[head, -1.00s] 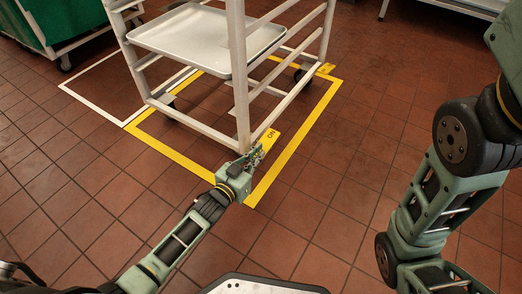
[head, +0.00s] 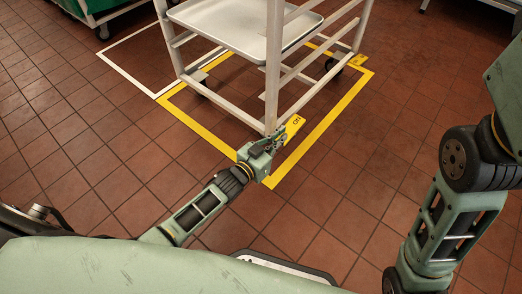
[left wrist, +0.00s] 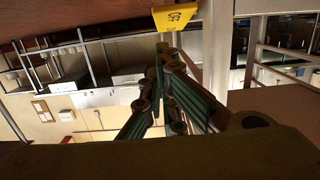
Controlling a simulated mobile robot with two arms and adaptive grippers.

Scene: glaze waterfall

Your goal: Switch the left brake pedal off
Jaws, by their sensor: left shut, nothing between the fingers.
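The white wheeled rack (head: 272,70) stands inside a yellow floor outline. A yellow brake pedal (head: 295,124) juts out at the foot of its near corner post; its lettering is hard to read in the head view. In the left wrist view the pedal (left wrist: 176,16) shows lettering that looks like OFF. My left gripper (head: 276,142) is shut and empty, just on the near side of the pedal. In the left wrist view its closed fingers (left wrist: 162,50) point at the pedal's lower edge, very close; I cannot tell whether they touch. My right gripper is out of view.
A second yellow pedal (head: 357,60) shows at the rack's far right corner. A white tray (head: 240,25) sits on the rack. A green bin (head: 95,8) is at the upper left. The tiled floor around the rack is clear. My right arm fills the right side.

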